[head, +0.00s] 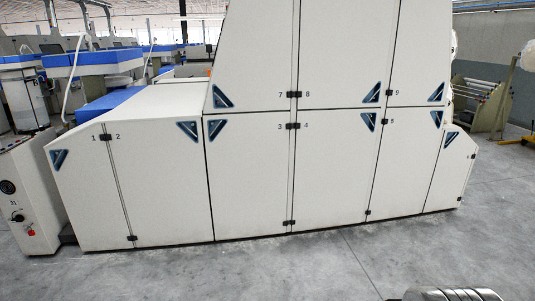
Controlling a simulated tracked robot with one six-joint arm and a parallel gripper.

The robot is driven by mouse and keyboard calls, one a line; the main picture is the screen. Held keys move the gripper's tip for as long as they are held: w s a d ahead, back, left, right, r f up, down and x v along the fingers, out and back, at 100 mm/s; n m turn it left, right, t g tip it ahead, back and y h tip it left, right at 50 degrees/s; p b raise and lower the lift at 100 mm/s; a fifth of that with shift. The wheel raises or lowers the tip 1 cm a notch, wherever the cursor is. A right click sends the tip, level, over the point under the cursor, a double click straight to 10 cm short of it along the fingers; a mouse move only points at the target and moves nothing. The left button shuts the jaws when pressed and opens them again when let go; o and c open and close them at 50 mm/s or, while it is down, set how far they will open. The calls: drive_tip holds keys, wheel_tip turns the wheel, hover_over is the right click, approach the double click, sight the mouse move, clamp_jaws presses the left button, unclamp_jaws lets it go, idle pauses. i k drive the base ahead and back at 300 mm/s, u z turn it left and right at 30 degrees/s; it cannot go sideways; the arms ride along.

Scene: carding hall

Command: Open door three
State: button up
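Door three (248,180) is a white panel in the lower row of the big white machine, marked with a small 3 near its upper right corner. It looks shut, flush with its neighbours. A dark blue triangular recess (217,129) sits at its upper left corner. Black fittings (291,126) sit at the top and bottom of its right edge, on the seam with door four (332,175). My gripper is not in view. A grey ribbed metal part at the bottom right edge seems to be mine, cut off by the frame.
Doors one and two (160,180) are on the lower, sloped-top left section. Doors seven and eight (345,55) are above. A control box (30,195) with a red knob stands at far left. A rack (490,105) stands at right. The grey floor (230,270) in front is clear.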

sight(246, 155)
drive_tip(key=u, duration=0.2)
drive_tip(key=i, duration=1.45)
drive_tip(key=u, duration=0.55)
drive_tip(key=i, duration=0.75)
drive_tip(key=u, duration=0.85)
drive_tip(key=i, duration=1.35)
drive_tip(key=u, duration=0.5)
